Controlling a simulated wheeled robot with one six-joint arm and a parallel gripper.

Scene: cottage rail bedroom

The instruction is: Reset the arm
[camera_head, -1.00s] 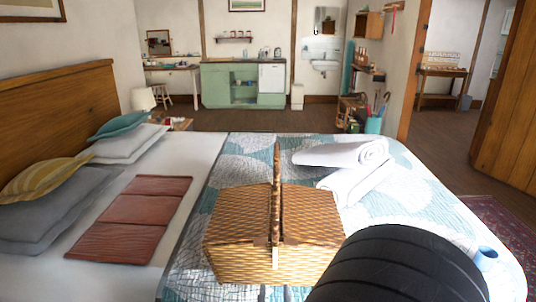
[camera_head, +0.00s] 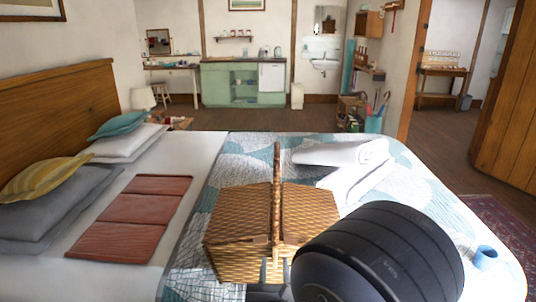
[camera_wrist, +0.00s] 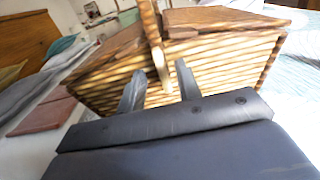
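My gripper (camera_wrist: 160,84) shows in the wrist view with its two grey fingers apart and nothing clearly held between them. A woven wicker picnic basket (camera_wrist: 215,62) is just beyond the fingertips, with its handle foot in line with the gap. I cannot tell whether the fingers touch it. In the head view the basket (camera_head: 236,236) stands upright on the bed, its lids down and handle raised. My gripper (camera_head: 275,270) shows low at the basket's front, and my dark arm link covers the basket's lower right.
The bed (camera_head: 190,160) has a patterned quilt, rolled white towels (camera_head: 345,160), a folded red cloth (camera_head: 132,218) and pillows (camera_head: 60,215). A blue cup (camera_head: 485,257) stands at the right bed edge. Open floor (camera_head: 440,160) lies beyond the bed.

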